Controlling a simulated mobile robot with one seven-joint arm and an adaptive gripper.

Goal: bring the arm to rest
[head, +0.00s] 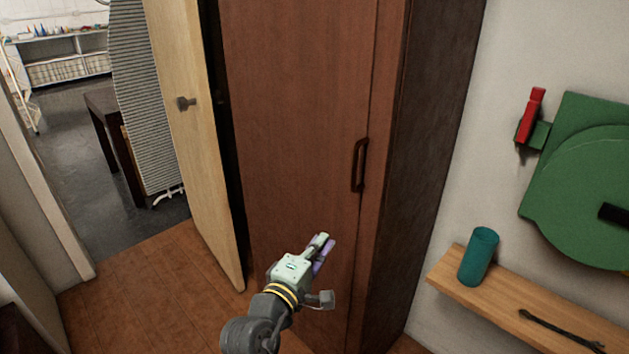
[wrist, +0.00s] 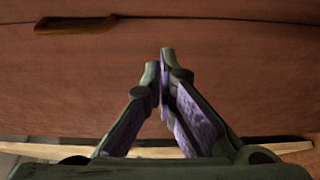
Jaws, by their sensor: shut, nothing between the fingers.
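My gripper (head: 325,243) is in front of a tall brown wooden cabinet (head: 300,90), low down and to the left of its dark handle (head: 358,165). In the wrist view my gripper (wrist: 162,62) has its two fingertips together, with nothing between them. The cabinet face fills most of that view behind the fingers. The handle also shows at the upper left of the wrist view (wrist: 75,25). I cannot tell whether the fingertips touch the cabinet. My arm rises from the bottom of the head view.
A pale wooden door (head: 195,130) stands open left of the cabinet. A wooden shelf (head: 530,310) at the right bears a teal cylinder (head: 478,257) and a dark thin object (head: 560,330). A green round thing (head: 580,190) is on the wall. Bare floor (head: 130,290) lies at lower left.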

